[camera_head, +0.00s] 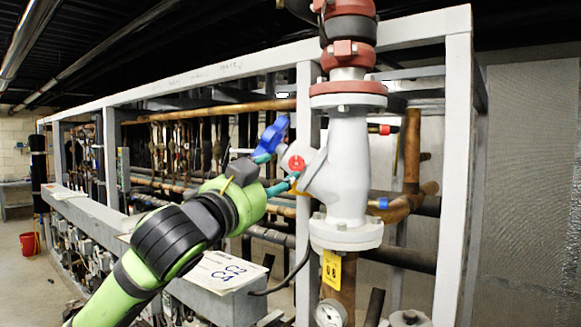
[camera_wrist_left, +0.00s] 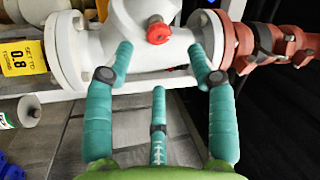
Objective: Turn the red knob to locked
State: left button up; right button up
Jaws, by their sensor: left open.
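The red knob (camera_head: 297,162) sits on the left side of the white valve body (camera_head: 346,178) in the head view. In the left wrist view the red knob (camera_wrist_left: 158,32) shows near the top centre, with a grey stem in its middle. My left gripper (camera_head: 279,171) has its teal fingertips close to the knob. In the left wrist view my left gripper (camera_wrist_left: 160,72) is open and empty, its fingers spread, with the knob beyond and between the tips. I see no contact with the knob. My right gripper is in neither view.
A blue handle (camera_head: 270,138) stands just behind my left gripper. A grey frame post (camera_head: 455,170) is to the right of the valve. Red flanges (camera_head: 348,94) top the valve, and a yellow tag (camera_head: 334,270) hangs below it. Pipes run behind.

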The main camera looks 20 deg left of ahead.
aim_at(294, 165)
pick_arm(q)
jog(key=p+x, duration=0.4)
jog(key=x, duration=0.3)
jog(key=shift+w, duration=0.1)
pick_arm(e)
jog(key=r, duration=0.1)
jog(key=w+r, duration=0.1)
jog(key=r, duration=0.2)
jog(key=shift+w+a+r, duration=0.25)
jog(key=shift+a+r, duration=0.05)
